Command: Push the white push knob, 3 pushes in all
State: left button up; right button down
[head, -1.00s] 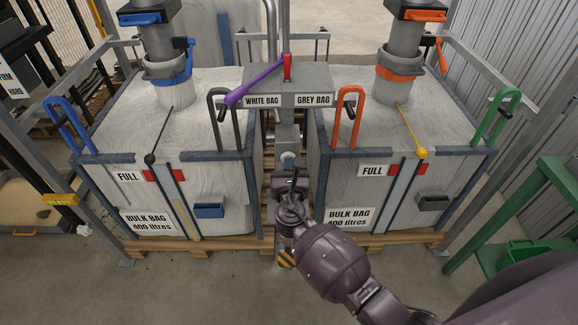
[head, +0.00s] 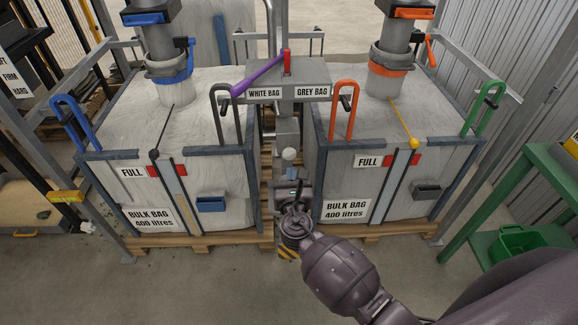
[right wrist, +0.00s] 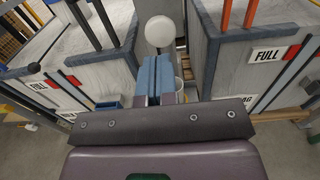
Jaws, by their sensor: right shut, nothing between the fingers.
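The white push knob (head: 289,154) is a round pale ball on the grey post between the two bulk bags. It also shows in the right wrist view (right wrist: 160,31), just beyond the fingertips. My right gripper (head: 297,186) is in front of the post and appears below the knob in the head view. Its blue-padded fingers (right wrist: 155,74) are shut together with nothing between them and point toward the knob. A small gap seems to separate the tips from the knob; whether they touch is hard to tell. My left gripper is not in view.
Grey framed bulk bags stand on both sides, the left one (head: 205,140) and the right one (head: 345,180), leaving a narrow gap. A purple lever (head: 258,72) sits on the box above the knob. A green stand (head: 535,195) is at the right.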

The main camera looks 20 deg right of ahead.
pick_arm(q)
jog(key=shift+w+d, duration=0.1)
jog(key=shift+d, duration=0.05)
pick_arm(e)
jog(key=v, duration=0.6)
jog(key=shift+s, duration=0.1)
dwell(0.3)
